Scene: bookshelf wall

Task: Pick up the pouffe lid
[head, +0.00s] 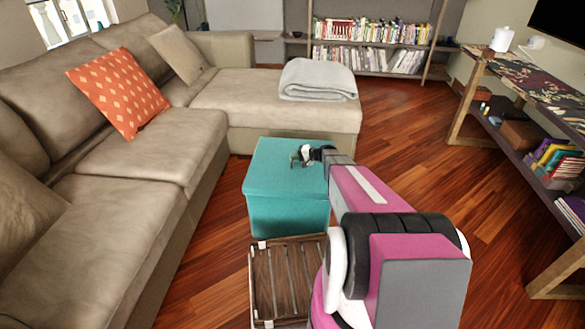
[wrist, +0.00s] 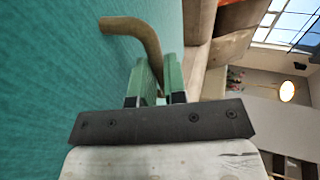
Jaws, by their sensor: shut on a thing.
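The teal pouffe (head: 288,214) stands on the wooden floor in front of the sofa. Its lid (head: 272,170) is the flat teal top, and it appears to sit on the pouffe body. My gripper (head: 298,158) is over the right part of the lid. In the wrist view the lid's teal fabric (wrist: 60,90) fills the left side. A curved brown handle (wrist: 130,25) stands out from it. The green fingers of my gripper (wrist: 156,75) are close together, shut on the handle's lower end. The exact contact is partly hidden by the fingers.
A beige sofa (head: 170,140) runs along the left and behind the pouffe, with a folded grey blanket (head: 318,78) on it. A slatted wooden crate (head: 290,280) stands just in front. A console table (head: 525,85) is at right. Floor is clear between pouffe and table.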

